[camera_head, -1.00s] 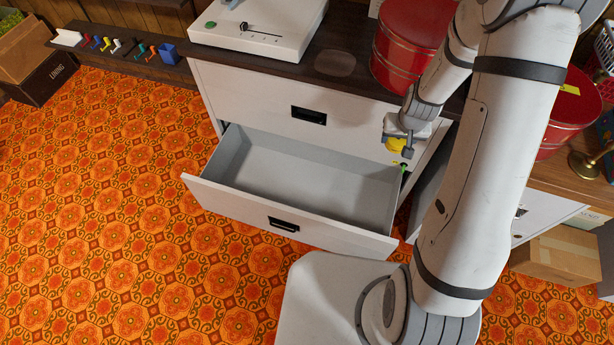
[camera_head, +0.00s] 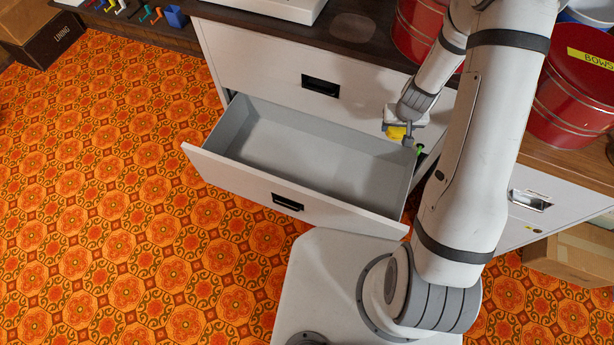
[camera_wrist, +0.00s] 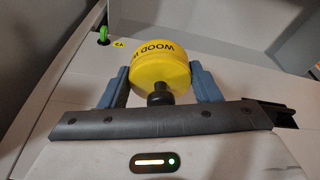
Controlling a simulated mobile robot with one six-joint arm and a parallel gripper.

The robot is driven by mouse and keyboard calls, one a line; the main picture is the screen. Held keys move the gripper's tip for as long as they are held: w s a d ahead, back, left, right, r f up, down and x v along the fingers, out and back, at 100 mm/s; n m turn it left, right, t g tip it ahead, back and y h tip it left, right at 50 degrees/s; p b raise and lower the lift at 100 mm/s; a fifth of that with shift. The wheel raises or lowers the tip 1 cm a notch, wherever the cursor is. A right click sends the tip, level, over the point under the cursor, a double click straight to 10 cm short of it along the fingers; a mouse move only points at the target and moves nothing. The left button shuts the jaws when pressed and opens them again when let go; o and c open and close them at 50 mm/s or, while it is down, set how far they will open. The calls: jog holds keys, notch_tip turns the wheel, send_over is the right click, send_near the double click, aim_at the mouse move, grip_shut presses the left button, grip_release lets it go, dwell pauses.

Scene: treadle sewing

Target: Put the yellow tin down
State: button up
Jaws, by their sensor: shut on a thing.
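The yellow tin (camera_wrist: 160,65) is round, with dark lettering that starts "WOOD" on its face. It sits between the two fingers of my gripper (camera_wrist: 163,85) in the wrist view, and the fingers are shut on it. In the head view the tin (camera_head: 396,133) shows as a small yellow patch under my gripper (camera_head: 401,136), partly hidden by it. Both are over the right end of the open lower drawer (camera_head: 290,155). The visible floor of the drawer is bare. The tin's height above the drawer is hard to tell.
The drawer's front panel (camera_head: 240,185) stands pulled out. The closed upper drawer (camera_head: 270,75) is above it. A green item (camera_head: 421,151) shows beside my gripper. Red tins (camera_head: 570,95) stand at the right. A cardboard box (camera_head: 575,253) sits on the patterned floor.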

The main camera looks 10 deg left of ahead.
jog(key=a+f+n+y+b, duration=0.15)
jog(key=f+b, duration=0.45)
jog(key=f, duration=0.6)
jog(key=a+f+n+h+b, duration=0.1)
jog(key=a+f+n+b, duration=0.15)
jog(key=f+b, duration=0.65)
jog(key=n+y+b, duration=0.1)
jog(key=b, duration=0.3)
send_over(346, 198)
notch_tip(346, 198, down, 17)
jog(key=f+b, duration=0.1)
jog(key=f, duration=0.2)
jog(key=f+b, duration=0.1)
jog(key=f, duration=0.2)
jog(key=f+b, duration=0.1)
jog(key=f, duration=0.3)
jog(key=shift+s+d+b, duration=0.25)
jog(key=shift+d+b, duration=0.1)
jog(key=shift+b, duration=0.05)
jog(key=shift+g, duration=0.3)
jog(key=shift+f, duration=0.2)
jog(key=o, duration=1.1)
jog(key=shift+r, duration=0.1)
